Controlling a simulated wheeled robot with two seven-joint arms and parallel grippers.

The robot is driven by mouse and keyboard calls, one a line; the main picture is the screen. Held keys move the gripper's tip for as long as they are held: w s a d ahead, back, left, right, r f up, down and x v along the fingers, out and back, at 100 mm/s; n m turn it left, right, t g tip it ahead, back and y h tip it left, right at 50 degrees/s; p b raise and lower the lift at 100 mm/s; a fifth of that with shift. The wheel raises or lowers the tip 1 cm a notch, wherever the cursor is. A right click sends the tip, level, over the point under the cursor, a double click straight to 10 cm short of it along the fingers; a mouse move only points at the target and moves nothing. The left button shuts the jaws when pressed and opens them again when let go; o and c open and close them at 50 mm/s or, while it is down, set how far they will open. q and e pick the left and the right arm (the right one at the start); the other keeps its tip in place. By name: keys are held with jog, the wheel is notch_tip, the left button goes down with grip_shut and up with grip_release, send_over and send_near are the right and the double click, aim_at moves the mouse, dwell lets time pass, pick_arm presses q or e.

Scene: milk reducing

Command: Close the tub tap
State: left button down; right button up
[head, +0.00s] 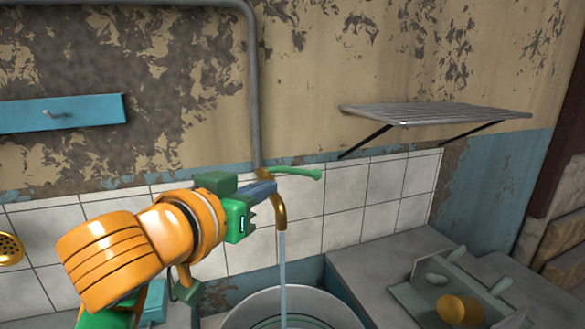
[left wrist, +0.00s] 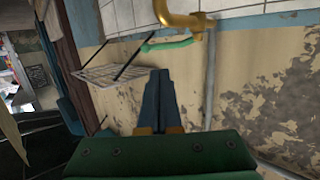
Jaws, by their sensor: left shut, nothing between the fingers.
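The tap has a brass spout (head: 281,211) and a long green lever handle (head: 296,172) that points right, roughly level along the wall. A stream of water (head: 283,265) falls from the spout into a round grey tub (head: 245,313) below. My left gripper (head: 270,188) is shut and empty, with its blue fingers just left of the spout and below the handle. In the left wrist view my closed fingers (left wrist: 156,76) point towards the green handle (left wrist: 167,44) and the brass tap (left wrist: 185,20). I cannot tell whether they touch the tap. My right gripper is not in view.
A grey pipe (head: 252,90) runs down the wall to the tap. A wire shelf (head: 435,114) juts out at the upper right. A grey counter (head: 360,265) right of the tub holds a rack (head: 410,297). A blue hook board (head: 90,112) hangs at left.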

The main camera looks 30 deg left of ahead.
pick_arm(q)
jog(key=p, duration=0.6)
send_near(299, 172)
jog(key=p+x, duration=0.1)
jog(key=x, duration=0.4)
jog(key=shift+w, duration=0.35)
jog(key=shift+w+f, duration=0.15)
jog(key=shift+w, duration=0.2)
jog(key=shift+w+a+f, duration=0.1)
jog(key=shift+w+a, duration=0.05)
jog(key=shift+w, duration=0.05)
